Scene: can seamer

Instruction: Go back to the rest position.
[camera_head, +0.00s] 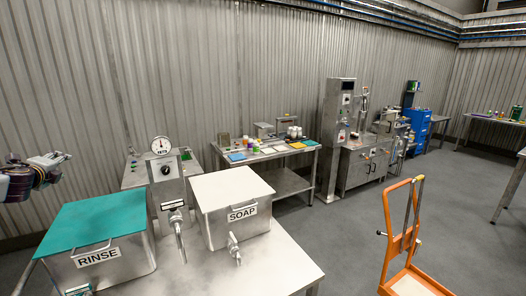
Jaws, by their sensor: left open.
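My left gripper (57,158) shows at the far left edge, in front of the corrugated wall and above the teal-lidded box. It is open, and nothing shows between its fingers. Its dark wrist enters from the left edge. My right gripper is not in view.
A steel table (270,264) in front holds a teal-lidded RINSE box (97,222), a white-lidded SOAP box (231,192) and a dial gauge (160,146). An orange cart (402,233) stands at right. A seaming machine (338,130) is by the wall. Grey floor (345,228) lies open between them.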

